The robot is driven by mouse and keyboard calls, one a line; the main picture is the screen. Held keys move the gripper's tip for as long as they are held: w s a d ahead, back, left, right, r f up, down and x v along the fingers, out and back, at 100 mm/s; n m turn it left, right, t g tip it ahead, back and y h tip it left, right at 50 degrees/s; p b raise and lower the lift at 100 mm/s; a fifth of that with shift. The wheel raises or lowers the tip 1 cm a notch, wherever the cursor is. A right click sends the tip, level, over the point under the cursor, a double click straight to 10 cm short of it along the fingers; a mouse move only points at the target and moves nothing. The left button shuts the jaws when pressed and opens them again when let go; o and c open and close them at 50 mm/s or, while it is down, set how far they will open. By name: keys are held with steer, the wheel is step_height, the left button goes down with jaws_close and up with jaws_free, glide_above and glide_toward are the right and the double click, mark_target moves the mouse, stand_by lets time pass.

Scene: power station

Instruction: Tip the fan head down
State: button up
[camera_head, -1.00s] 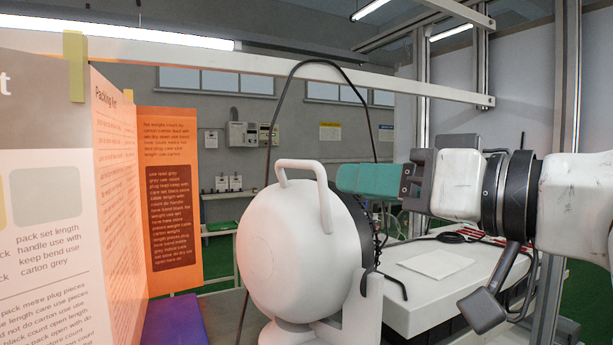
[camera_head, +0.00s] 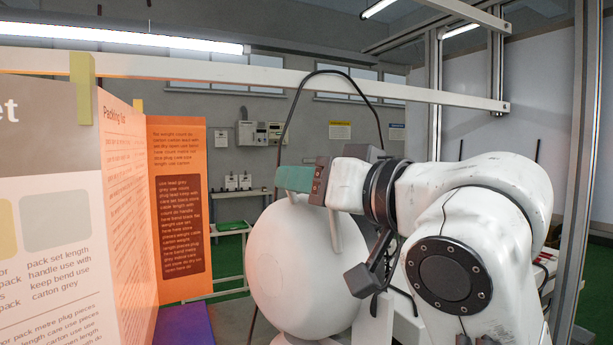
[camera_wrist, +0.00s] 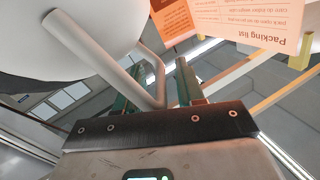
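The fan is white, with a round head (camera_head: 300,265) whose smooth shell faces me in the head view. A stand arm (camera_head: 372,322) shows at its lower right. My gripper (camera_head: 293,179), with teal fingers, is at the top of the head, where it hides most of the carry handle. In the wrist view the bent white handle (camera_wrist: 149,62) reaches down between the fingers of my gripper (camera_wrist: 160,82). The fingers are apart, with a visible gap. Whether either finger touches the handle I cannot tell. The shell (camera_wrist: 75,30) fills the upper left there.
An orange and white printed panel (camera_head: 180,210) stands left of the fan, with a purple surface (camera_head: 185,326) below it. A metal post (camera_head: 583,170) stands at the right. My arm covers much of the right side.

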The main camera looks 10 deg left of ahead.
jaws_close()
stand_by(0.4)
